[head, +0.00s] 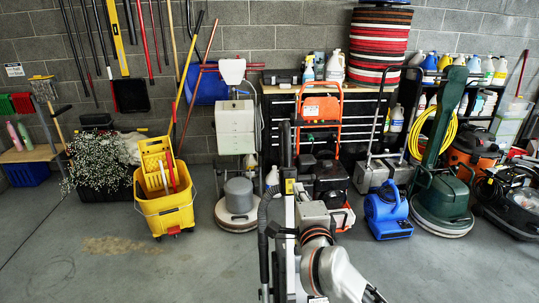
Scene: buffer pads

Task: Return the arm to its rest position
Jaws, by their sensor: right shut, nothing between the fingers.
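My right arm (335,276) comes in at the bottom, right of the middle, with pale links and orange-edged joint rings. It stands in front of bare floor and a row of machines. My right gripper is shut and empty; its fingers are hard to pick out against the machines behind. No object is held. My left gripper is not in view.
Grey floor (110,275) is open at the lower left. A yellow mop bucket (167,213), a floor machine (237,200), a blue blower (388,211) and a green machine (440,205) line the wall. Red and black pads (378,45) are stacked on a black cabinet.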

